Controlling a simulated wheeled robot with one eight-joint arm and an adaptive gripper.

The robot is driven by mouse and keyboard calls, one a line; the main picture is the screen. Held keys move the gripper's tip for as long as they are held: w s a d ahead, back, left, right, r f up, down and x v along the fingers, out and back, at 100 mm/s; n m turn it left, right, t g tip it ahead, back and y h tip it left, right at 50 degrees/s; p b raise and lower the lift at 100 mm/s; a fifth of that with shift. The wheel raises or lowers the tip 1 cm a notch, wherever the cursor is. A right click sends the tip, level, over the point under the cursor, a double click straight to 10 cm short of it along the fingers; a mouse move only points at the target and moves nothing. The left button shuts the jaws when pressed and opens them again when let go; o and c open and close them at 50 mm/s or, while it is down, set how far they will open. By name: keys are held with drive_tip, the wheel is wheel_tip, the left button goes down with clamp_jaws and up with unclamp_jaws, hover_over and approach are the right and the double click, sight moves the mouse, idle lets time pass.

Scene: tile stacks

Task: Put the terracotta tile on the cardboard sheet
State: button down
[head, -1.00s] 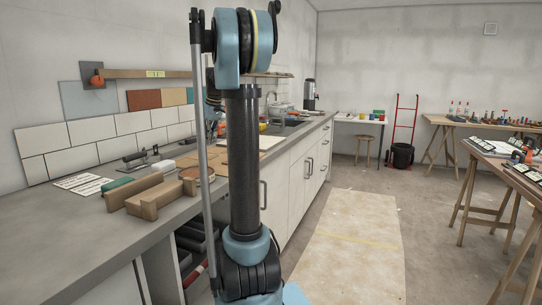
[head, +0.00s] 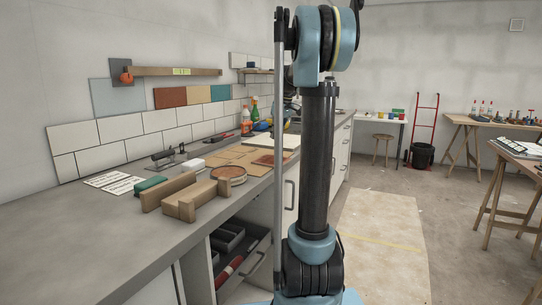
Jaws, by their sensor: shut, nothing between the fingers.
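In the head view, a tan cardboard sheet (head: 232,156) lies flat on the grey worktop, left of my arm. A flat reddish-brown square (head: 266,160), which looks like the terracotta tile, lies at the right part of the sheet. From here it appears to rest on the sheet, but the contact is too small to be sure. My upright arm stands in front of the counter, right of both. My gripper's fingers cannot be made out; they are hidden behind my arm.
Bottles (head: 246,118) stand behind the sheet. An open drawer (head: 240,250) juts out below. The front left worktop is clear.

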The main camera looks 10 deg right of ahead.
sight(274, 160)
drive_tip(key=a+f+n+g+h, duration=0.1)
drive_tip(key=a, duration=0.3)
drive_tip(key=a+f+n+g+h, duration=0.1)
drive_tip(key=a+f, duration=0.1)
drive_tip(key=a, duration=0.2)
drive_tip(key=a+f+n+g+h, duration=0.1)
drive_tip(key=a+f, duration=0.1)
drive_tip(key=a, duration=0.2)
drive_tip(key=shift+w+f+g, duration=0.25)
drive_tip(key=shift+w+g, duration=0.05)
drive_tip(key=shift+g, duration=0.1)
drive_tip(key=shift+h, duration=0.3)
drive_tip(key=s+d, duration=0.2)
drive_tip(key=d, duration=0.1)
drive_tip(key=s+d, duration=0.2)
drive_tip(key=d, duration=0.1)
drive_tip(key=s+d, duration=0.3)
drive_tip(key=shift+s+d, duration=0.1)
drive_tip(key=shift+d, duration=0.1)
drive_tip(key=shift+f, duration=0.6)
drive_tip(key=shift+s+f, duration=0.15)
drive_tip(key=shift+f, duration=0.05)
drive_tip(key=shift+a, duration=0.1)
drive_tip(key=w+a, duration=0.3)
drive_tip(key=a, duration=0.2)
drive_tip(key=w+a, duration=0.2)
drive_tip(key=shift+w+a, duration=0.25)
drive_tip(key=shift+w, duration=0.05)
drive_tip(key=shift+r, duration=0.1)
